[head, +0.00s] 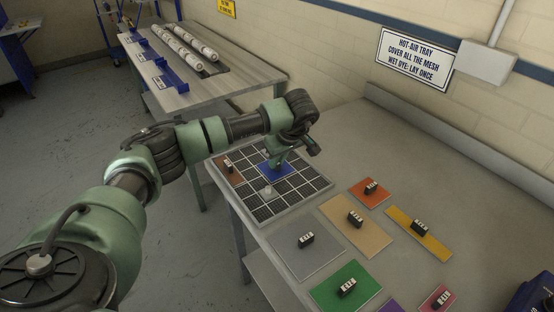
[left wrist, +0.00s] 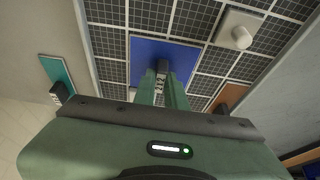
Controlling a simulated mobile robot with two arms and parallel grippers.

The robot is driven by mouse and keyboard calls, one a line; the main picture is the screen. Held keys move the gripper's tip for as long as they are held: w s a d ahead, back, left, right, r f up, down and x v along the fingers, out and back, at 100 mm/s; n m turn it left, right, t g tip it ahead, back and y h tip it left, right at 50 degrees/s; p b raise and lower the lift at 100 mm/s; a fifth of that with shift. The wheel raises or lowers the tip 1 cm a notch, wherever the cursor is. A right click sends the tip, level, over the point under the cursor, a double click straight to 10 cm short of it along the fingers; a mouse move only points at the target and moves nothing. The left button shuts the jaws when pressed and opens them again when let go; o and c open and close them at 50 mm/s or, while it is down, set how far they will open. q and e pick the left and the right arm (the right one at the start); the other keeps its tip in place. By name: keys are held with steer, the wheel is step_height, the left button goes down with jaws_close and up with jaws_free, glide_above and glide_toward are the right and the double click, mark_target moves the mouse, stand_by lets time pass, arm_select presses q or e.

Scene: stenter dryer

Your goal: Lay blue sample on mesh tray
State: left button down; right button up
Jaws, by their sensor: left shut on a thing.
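The mesh tray (head: 318,186) is a dark grid with light dividers on the table. The blue sample (head: 273,172) is a flat blue sheet with a black handle. It is over the middle cells of the tray and looks flat; whether it touches the mesh I cannot tell. My left gripper (head: 279,161) is above it, pointing down. In the left wrist view the gripper (left wrist: 163,84) is shut on the sample's black handle (left wrist: 163,66), with the blue sheet (left wrist: 165,48) beyond it. My right gripper is not in view.
A brown-orange sample (head: 224,170) and a grey plate with a white knob (head: 268,191) are on the tray. Grey (head: 304,261), tan, orange, yellow, green, purple and pink samples lie right and in front. A teal sample (left wrist: 57,70) shows in the wrist view.

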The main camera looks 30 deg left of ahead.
arm_select(q)
steer(key=c, duration=1.4)
jaws_free()
steer(key=b+v, duration=0.1)
steer(key=v, duration=0.5)
steer(key=shift+d+r, duration=0.2)
steer(key=shift+s+d+r+b, duration=0.2)
steer(key=shift+r+b, duration=0.15)
steer(key=shift+r, duration=0.25)
